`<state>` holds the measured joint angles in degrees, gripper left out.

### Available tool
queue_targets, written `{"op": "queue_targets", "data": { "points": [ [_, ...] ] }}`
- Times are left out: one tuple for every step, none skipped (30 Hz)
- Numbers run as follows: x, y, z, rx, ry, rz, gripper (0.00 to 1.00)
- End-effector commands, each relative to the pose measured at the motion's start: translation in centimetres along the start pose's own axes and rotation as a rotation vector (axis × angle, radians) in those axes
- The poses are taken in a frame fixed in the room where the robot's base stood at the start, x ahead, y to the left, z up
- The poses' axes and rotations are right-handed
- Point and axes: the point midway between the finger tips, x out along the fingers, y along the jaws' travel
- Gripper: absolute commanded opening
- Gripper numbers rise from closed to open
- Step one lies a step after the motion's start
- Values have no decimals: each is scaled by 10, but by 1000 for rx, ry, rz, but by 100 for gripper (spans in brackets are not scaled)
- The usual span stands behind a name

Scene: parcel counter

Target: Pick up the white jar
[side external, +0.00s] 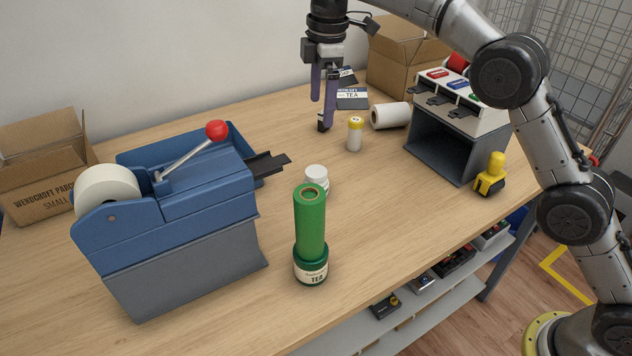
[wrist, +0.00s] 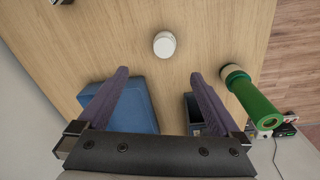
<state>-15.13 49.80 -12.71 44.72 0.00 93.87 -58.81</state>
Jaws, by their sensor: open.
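The white jar (side external: 317,178) stands upright on the wooden counter, just behind the green roll, which hides part of its lower side. In the wrist view a round white top, apparently the jar (wrist: 164,44), lies beyond the fingertips and roughly centred between them. My gripper (side external: 319,113) points down, open and empty, farther back than the jar and apart from it. Its two purple-grey fingers also show spread in the wrist view (wrist: 160,74), with nothing between the tips.
A blue tape dispenser (side external: 165,220) is left. A yellow-lidded bottle (side external: 355,135), a white roll (side external: 390,115) and a grey button stand (side external: 440,145) are behind right. Bare counter lies right of the jar.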

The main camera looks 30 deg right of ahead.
Motion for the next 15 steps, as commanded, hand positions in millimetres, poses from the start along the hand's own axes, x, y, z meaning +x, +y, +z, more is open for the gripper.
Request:
{"op": "queue_targets", "data": {
  "points": [
    [18,0,-6,-8,-13,-22,100],
    [26,0,-8,-11,-19,-33,100],
    [34,-1,-10,-15,-27,-47,100],
    [40,-2,-11,-17,-32,-54,100],
    [44,-3,-12,-19,-35,-60,100],
    [48,-3,-13,-22,-38,-65,100],
    [51,-4,-14,-24,-39,-67,100],
    [53,-5,-15,-25,-39,-67,100],
    [57,-6,-15,-26,-40,-68,100],
    [61,-6,-15,-26,-40,-68,100],
    [65,-6,-14,-25,-41,-69,100],
    [72,-7,-14,-25,-41,-70,100],
    [76,-7,-13,-25,-41,-69,100],
    [82,-8,-13,-25,-41,-70,100],
    [90,-8,-13,-25,-42,-70,100]
  ]
}}
